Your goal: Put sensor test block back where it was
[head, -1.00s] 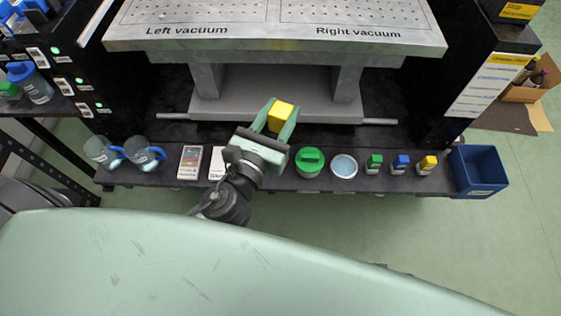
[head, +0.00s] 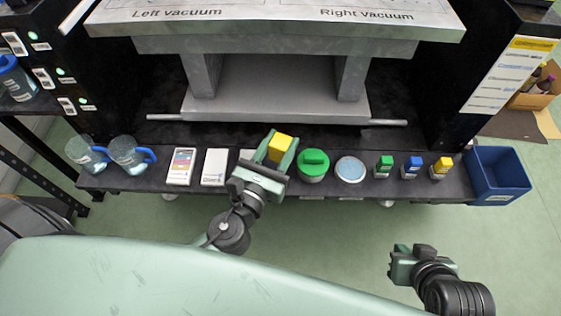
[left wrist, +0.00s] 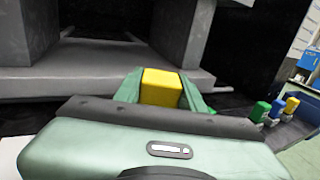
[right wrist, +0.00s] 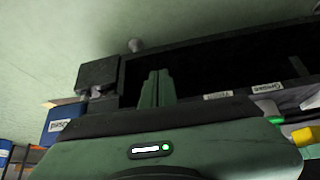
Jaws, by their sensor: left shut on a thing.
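The yellow block (head: 280,148), which I take as the sensor test block, is held between the two green fingers of my left gripper (head: 281,143). In the head view it appears over the dark shelf, just left of the green-lidded jar (head: 313,165); its height above the shelf is unclear. In the left wrist view the block (left wrist: 160,87) sits between the fingers, its underside hidden by the gripper body. My right gripper (head: 404,250) is away from the shelf, at the lower right; its fingers are together and empty in the right wrist view (right wrist: 155,88).
On the shelf (head: 250,194), a colour-chart card (head: 181,166), a white card (head: 215,167) and another partly hidden card stand left of the gripper. A round dish (head: 350,169), small green, blue and yellow-capped bottles (head: 441,167) and a blue bin (head: 497,174) stand right. Jugs (head: 127,154) stand far left.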

